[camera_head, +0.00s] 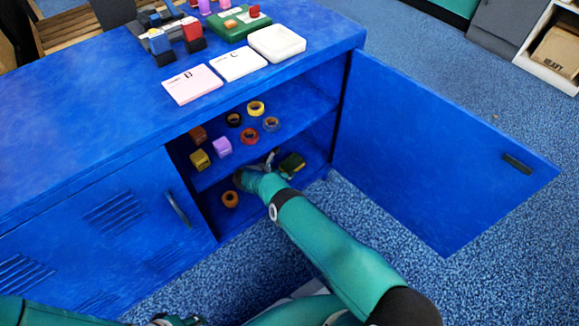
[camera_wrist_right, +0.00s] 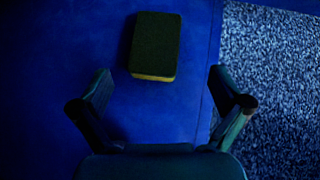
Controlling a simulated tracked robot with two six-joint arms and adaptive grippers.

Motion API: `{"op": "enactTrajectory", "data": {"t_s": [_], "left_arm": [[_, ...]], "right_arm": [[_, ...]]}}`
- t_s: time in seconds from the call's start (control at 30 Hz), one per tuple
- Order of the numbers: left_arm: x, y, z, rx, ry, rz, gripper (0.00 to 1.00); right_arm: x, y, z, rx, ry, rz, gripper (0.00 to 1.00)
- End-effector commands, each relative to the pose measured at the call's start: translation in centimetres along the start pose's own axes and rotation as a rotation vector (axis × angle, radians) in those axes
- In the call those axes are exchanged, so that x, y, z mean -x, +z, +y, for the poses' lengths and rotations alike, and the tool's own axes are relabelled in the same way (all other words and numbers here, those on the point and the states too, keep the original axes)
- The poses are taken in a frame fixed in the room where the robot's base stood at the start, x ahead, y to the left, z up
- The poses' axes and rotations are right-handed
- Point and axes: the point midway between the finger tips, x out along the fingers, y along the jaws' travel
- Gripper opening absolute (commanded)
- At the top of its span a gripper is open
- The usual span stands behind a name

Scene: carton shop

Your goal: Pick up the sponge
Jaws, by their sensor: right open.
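The sponge (camera_head: 292,162) is a dark green block with a yellow underside, lying on the lower level inside the open blue cabinet. In the right wrist view the sponge (camera_wrist_right: 155,42) lies flat, ahead of my right gripper (camera_wrist_right: 160,75) and roughly between the lines of its fingers. The fingers are spread and empty, with the sponge mostly beyond their tips. In the head view my right gripper (camera_head: 268,170) reaches into the cabinet, just left of the sponge. A dark part at the bottom edge of the head view seems to be my left gripper (camera_head: 175,320), mostly cut off.
The upper shelf (camera_head: 285,128) holds several tape rolls and small blocks. An orange roll (camera_head: 230,199) lies on the lower level left of my gripper. The open cabinet door (camera_head: 430,150) stands to the right; the closed door (camera_head: 100,230) is left.

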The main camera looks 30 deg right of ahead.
Motion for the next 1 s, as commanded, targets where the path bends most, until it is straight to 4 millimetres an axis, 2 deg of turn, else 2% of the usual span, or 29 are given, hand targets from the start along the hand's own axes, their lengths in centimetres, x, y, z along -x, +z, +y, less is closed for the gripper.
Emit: {"op": "enactTrajectory", "data": {"t_s": [0.23,0.47,0.8,1.0], "left_arm": [[-2.0,0.0,-0.7,0.000,0.000,0.000,0.40],[-3.0,0.0,-1.1,0.000,0.000,0.000,0.40],[-7.5,0.0,-2.7,0.000,0.000,0.000,0.40],[-8.7,-0.1,-3.1,0.000,0.000,0.000,0.40]], "right_arm": [[-2.0,-0.4,-0.1,-0.040,-0.011,0.003,1.00],[-3.0,-0.3,0.0,-0.037,-0.010,0.003,1.00],[-6.3,-0.9,0.5,-0.037,-0.010,0.002,1.00],[-7.5,-0.6,0.5,-0.035,-0.009,0.004,1.00]]}}
